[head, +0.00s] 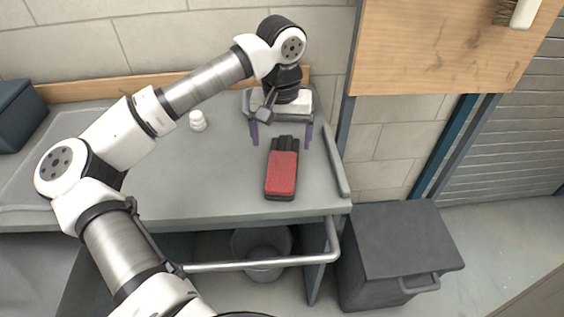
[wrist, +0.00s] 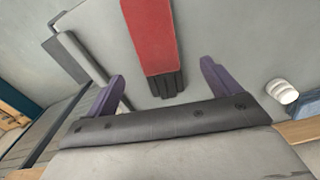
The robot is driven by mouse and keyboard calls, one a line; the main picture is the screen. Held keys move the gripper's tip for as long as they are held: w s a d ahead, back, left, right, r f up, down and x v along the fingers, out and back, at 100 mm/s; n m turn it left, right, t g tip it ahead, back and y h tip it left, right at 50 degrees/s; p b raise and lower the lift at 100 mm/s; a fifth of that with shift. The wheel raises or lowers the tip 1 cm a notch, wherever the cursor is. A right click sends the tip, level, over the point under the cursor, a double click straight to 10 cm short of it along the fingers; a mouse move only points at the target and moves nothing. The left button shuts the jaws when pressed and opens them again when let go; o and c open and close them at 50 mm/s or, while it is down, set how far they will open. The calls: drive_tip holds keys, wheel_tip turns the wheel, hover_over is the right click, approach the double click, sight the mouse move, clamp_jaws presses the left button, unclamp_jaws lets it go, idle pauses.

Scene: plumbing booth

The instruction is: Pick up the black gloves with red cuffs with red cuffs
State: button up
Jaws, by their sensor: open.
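The black gloves with red cuffs (head: 282,172) lie flat on the grey worktop near its right end, red cuff toward the front edge and black fingers toward the back. In the wrist view the gloves (wrist: 152,38) show at the top middle, with the black fingers pointing toward my gripper. My gripper (head: 281,138) is open and empty, with purple fingers pointing down, at the finger end of the gloves. In the wrist view my gripper's fingers (wrist: 163,83) stand on either side of the glove tips, apart from them. The exact height above the worktop is hard to tell.
The grey worktop (head: 215,190) is clear around the gloves. A small white object (head: 198,121) stands to the left. A raised grey edge (head: 335,165) runs along the right end. A dark box (head: 18,115) sits far left. A dark grey bin (head: 400,250) stands on the floor at right.

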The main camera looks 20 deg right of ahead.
sight(283, 161)
wheel_tip(283, 161, down, 2)
drive_tip(key=shift+s+d+f+p, duration=0.1)
drive_tip(key=shift+f+p, duration=0.55)
drive_tip(key=shift+f, duration=0.75)
drive_tip(key=shift+s+f+p, duration=0.1)
drive_tip(key=shift+f+p, duration=0.5)
drive_tip(key=shift+f, duration=0.8)
drive_tip(key=c, duration=1.1)
